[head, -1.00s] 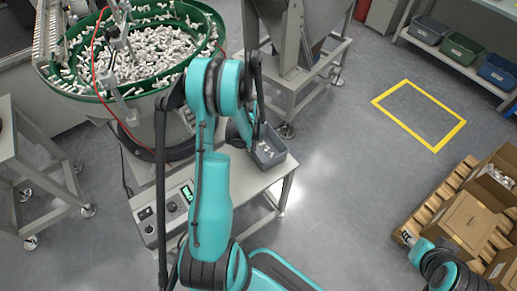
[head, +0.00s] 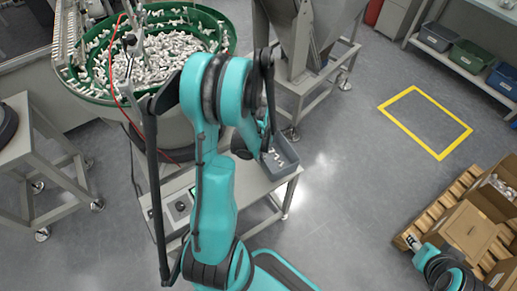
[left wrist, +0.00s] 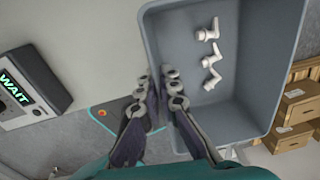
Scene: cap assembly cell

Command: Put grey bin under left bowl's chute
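The grey bin (head: 286,158) is on the right end of the small metal table, with a few white parts inside. In the left wrist view the bin (left wrist: 262,70) fills the right half, with white parts on its floor. My left gripper (left wrist: 157,88) has one finger on each side of the bin's near-left wall and looks closed on it. In the head view my left gripper (head: 266,150) is partly hidden by my arm. A green-rimmed bowl (head: 232,42) full of white parts stands upper left; its chute cannot be made out. My right gripper (head: 411,241) is at lower right, too small to judge.
A control box (left wrist: 25,95) reading WAIT sits on the metal table (head: 250,182). A grey hopper stand (head: 310,45) is behind it. A yellow floor square (head: 437,153) is empty. Cardboard boxes (head: 468,232) on a pallet are near my right arm. Bins (head: 470,57) stand on a shelf.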

